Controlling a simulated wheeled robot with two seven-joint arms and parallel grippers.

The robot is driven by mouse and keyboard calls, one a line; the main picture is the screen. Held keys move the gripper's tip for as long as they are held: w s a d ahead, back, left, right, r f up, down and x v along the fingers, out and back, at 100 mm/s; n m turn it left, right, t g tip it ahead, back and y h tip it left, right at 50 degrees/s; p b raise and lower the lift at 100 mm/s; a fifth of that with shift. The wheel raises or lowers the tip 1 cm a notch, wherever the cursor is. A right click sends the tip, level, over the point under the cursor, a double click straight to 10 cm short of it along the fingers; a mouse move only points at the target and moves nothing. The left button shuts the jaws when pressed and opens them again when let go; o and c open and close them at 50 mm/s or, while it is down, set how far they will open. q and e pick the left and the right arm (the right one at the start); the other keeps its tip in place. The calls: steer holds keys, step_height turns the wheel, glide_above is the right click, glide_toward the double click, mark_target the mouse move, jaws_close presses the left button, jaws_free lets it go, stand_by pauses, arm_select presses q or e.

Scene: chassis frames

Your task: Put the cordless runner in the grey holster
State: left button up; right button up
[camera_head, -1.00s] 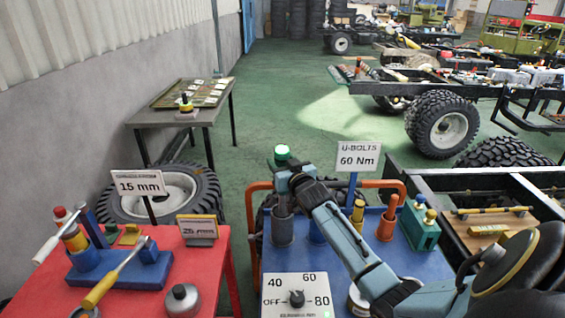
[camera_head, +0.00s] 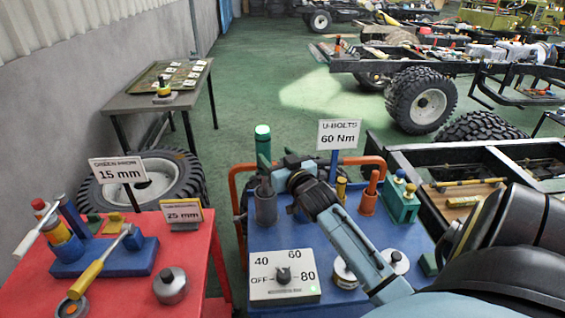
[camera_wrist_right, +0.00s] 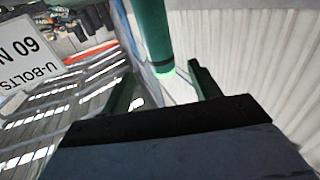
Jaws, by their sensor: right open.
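The cordless runner (camera_head: 263,145), green with a dark lower part, stands upright with its lower end in the grey holster (camera_head: 266,210) on the blue table. The holster hides its tip. In the right wrist view the runner's green body (camera_wrist_right: 153,30) shows with a black band and a bright green end, beyond the fingers and apart from them. My right gripper (camera_head: 280,173) is open and empty, just right of the runner. Its two green fingers (camera_wrist_right: 163,88) show in the wrist view. My left gripper is out of view.
A dial box (camera_head: 284,276) stands at the front of the blue table (camera_head: 232,238). The U-bolts sign (camera_head: 338,134) and an orange holder (camera_head: 369,200) stand right of the holster. A red table (camera_head: 195,250) with tools is at the left.

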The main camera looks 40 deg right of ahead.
steer(key=shift+v, duration=1.45)
